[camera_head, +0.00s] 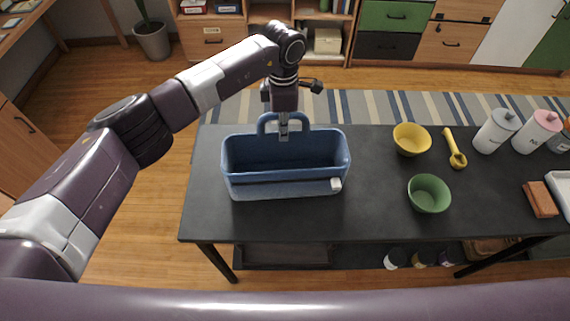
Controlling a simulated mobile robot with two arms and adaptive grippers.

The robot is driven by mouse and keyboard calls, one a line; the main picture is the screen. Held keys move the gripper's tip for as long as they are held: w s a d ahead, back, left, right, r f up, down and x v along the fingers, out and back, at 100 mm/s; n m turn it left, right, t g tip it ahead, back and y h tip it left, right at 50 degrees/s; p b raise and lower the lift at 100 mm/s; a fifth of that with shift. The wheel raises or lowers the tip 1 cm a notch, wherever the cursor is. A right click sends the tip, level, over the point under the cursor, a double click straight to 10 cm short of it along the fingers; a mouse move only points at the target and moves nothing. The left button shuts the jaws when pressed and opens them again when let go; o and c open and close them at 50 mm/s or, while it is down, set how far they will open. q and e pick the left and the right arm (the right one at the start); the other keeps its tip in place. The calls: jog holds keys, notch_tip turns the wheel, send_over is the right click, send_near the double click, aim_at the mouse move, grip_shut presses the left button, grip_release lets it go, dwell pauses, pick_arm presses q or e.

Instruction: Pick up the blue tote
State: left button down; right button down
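The blue tote (285,188) is an open bin standing upright on the left part of the dark table (385,222). Its arched handle (263,123) rises at the far side. My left gripper (284,133) points down at the middle of that handle, its narrow fingers overlapping it from this view. The fingers look close together, but I cannot tell whether they are closed around the handle. A small white piece (335,184) shows at the tote's front right corner. My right gripper is not in view.
A yellow bowl (411,139), a green bowl (428,194), a yellow scoop (454,150), bottles (496,131) and a brown block (540,199) stand right of the tote. The table is bare between tote and bowls. Cabinets (437,45) line the back.

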pick_arm(q)
jog(key=shift+r, duration=0.15)
notch_tip(320, 180, up, 20)
jog(key=b, duration=0.3)
jog(key=shift+b, duration=0.35)
dwell(0.5)
jog(key=shift+f, duration=0.25)
